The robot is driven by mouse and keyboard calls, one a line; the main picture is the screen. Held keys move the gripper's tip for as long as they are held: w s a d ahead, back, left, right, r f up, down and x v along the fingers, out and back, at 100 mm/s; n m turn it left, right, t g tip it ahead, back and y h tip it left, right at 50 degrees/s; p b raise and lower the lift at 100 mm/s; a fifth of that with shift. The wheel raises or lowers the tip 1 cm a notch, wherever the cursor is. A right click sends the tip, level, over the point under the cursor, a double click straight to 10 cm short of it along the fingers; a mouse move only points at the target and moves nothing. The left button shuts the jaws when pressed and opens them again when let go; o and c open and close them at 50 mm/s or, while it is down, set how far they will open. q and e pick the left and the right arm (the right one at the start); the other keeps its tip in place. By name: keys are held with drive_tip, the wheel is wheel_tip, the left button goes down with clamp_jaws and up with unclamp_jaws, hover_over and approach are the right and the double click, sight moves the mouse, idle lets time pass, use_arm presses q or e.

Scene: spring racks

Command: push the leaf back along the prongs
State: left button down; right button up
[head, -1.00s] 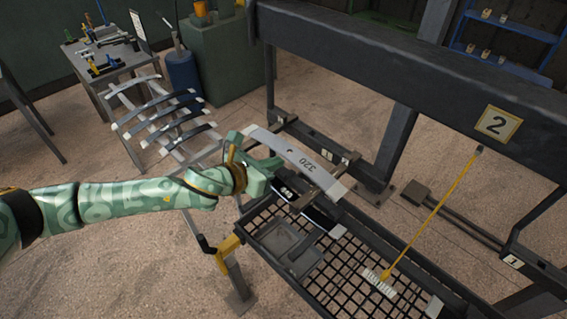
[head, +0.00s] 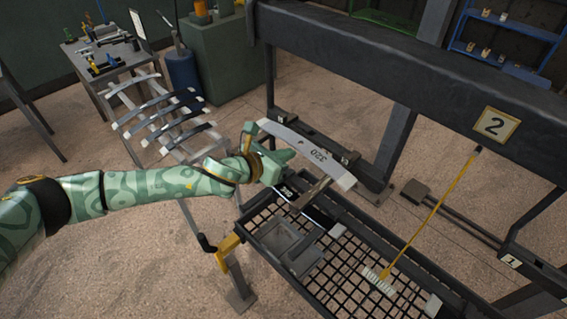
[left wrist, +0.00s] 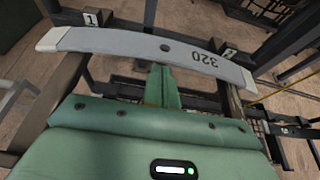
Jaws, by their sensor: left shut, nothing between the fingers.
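The leaf (head: 308,153) is a curved grey strip with pale ends, marked 320. In the left wrist view the leaf (left wrist: 130,43) lies across the two prongs, a left prong (left wrist: 58,98) and a right prong (left wrist: 231,100), near the plates marked 1 and 2. My left gripper (head: 284,157) is shut and empty, on the near side of the leaf. In the left wrist view its closed fingers (left wrist: 162,85) point at the leaf's middle, with their tips close to its near edge; I cannot tell whether they touch. My right gripper is not in view.
A dark mesh tray (head: 345,262) stands below and right of the leaf, with a yellow-handled brush (head: 378,279) on it. A rack of curved leaves (head: 165,118) stands behind left. A heavy dark beam (head: 400,75) crosses above, marked 2.

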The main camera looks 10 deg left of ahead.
use_arm(q)
drive_tip(key=shift+s+a+p, duration=0.55)
drive_tip(key=shift+s+a, duration=0.2)
drive_tip(key=shift+s, duration=0.2)
drive_tip(key=shift+s+a+p, duration=0.5)
drive_tip(key=shift+s+a, duration=0.2)
drive_tip(key=shift+s, duration=0.2)
